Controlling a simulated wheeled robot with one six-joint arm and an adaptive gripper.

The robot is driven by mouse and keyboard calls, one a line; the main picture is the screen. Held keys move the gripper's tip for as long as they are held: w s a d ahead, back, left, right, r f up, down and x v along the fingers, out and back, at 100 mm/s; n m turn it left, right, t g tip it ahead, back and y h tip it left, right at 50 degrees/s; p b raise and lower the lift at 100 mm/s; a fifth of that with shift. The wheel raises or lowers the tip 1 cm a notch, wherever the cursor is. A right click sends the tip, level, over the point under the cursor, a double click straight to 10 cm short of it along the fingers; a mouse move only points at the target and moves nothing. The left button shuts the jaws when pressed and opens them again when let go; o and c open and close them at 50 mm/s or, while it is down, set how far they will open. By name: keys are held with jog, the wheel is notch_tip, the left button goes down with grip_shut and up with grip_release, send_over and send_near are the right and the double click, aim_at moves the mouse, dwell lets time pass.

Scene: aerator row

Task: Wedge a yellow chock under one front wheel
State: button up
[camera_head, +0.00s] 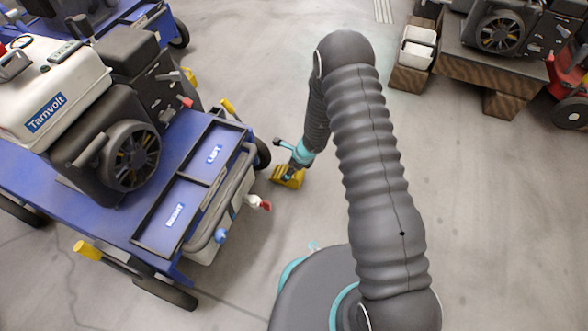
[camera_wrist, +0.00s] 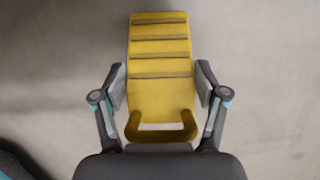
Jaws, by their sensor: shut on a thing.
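A yellow chock (camera_wrist: 160,62) with dark ridges across its slope fills the middle of the wrist view. My gripper (camera_wrist: 161,88) is shut on it, one finger against each side. In the head view the chock (camera_head: 288,177) is close to the floor, just right of a front wheel (camera_head: 262,153) of the blue machine (camera_head: 110,180), with a small gap between them. I cannot tell whether it touches the floor. The other front wheel (camera_head: 166,291) is at the lower left with no chock seen beside it. My gripper (camera_head: 293,172) is partly hidden in the head view.
The machine carries a white tank (camera_head: 50,85), a black engine and trays marked LEFT and RIGHT. Red (camera_head: 259,203) and blue (camera_head: 221,236) fittings stick out at its front. A wooden stand (camera_head: 485,75) is at upper right. The floor (camera_head: 480,210) on the right is clear.

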aim_at(278, 171)
jog(key=shift+w+a+p, duration=0.25)
jog(key=shift+a+p, duration=0.05)
jog(key=shift+a, duration=0.45)
jog(key=shift+w+a+p, duration=0.25)
jog(key=shift+w+a, duration=0.05)
jog(key=shift+a, duration=0.4)
jog(key=shift+w+a+p, duration=0.25)
jog(key=shift+a+p, duration=0.05)
jog(key=shift+a, duration=0.45)
jog(key=o, duration=1.7)
jog(key=shift+o, duration=0.2)
jog(key=v, duration=1.2)
jog(key=shift+r, duration=0.1)
